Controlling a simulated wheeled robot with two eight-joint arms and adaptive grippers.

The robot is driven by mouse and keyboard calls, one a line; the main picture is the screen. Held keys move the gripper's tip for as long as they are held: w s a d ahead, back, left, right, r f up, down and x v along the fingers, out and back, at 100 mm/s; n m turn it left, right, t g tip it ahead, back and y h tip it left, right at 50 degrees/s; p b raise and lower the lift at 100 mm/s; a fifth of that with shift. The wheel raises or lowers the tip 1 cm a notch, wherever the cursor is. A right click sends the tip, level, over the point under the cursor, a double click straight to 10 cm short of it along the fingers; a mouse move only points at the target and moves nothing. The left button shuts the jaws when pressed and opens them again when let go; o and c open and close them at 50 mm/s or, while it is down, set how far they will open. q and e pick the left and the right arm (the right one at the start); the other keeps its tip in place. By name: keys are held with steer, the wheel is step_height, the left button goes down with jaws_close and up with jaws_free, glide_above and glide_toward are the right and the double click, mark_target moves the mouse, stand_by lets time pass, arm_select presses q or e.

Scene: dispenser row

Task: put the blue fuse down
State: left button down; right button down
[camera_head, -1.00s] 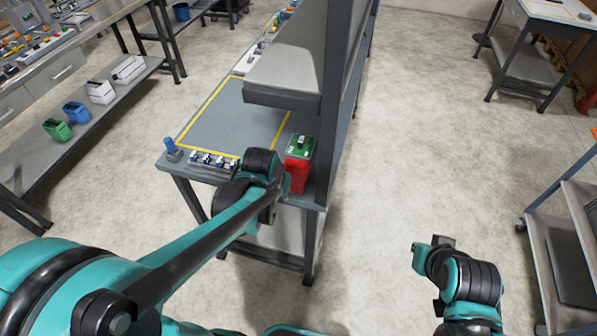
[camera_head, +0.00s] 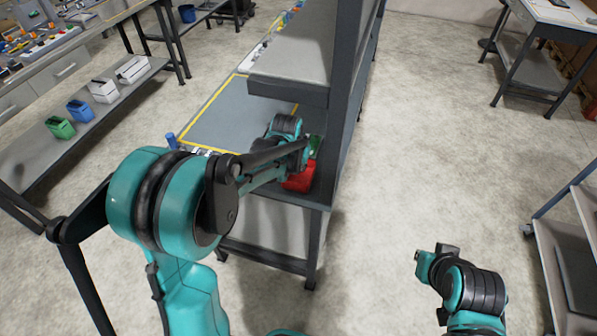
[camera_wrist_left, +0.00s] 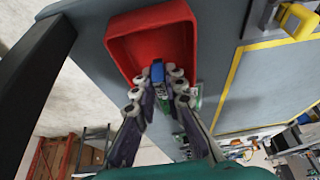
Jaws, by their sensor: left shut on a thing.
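The blue fuse (camera_wrist_left: 158,73) is small and sits between the fingertips of my left gripper (camera_wrist_left: 160,84) in the left wrist view. The gripper is shut on it. Fuse and fingertips are over the near part of a red bin (camera_wrist_left: 125,45); I cannot tell whether the fuse touches its floor. In the head view the red bin (camera_head: 299,182) is at the bench's near right corner, partly covered by my left arm, which hides the left gripper and fuse. The end of my right arm is low at the right, away from the bench; its fingers cannot be made out.
A green board (camera_head: 316,146) is just behind the bin. A grey upright (camera_head: 345,100) and shelf (camera_head: 290,93) stand close to my left arm. A blue cylinder (camera_head: 171,141) stands at the bench's left corner. The yellow-outlined grey area (camera_head: 225,120) looks clear.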

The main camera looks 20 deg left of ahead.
arm_select(q)
step_height(320, 180, down, 3)
steer(key=shift+r, duration=0.2)
steer(key=shift+f+b, duration=0.15)
steer(key=shift+b, duration=0.25)
steer(key=c, duration=1.6)
jaws_free()
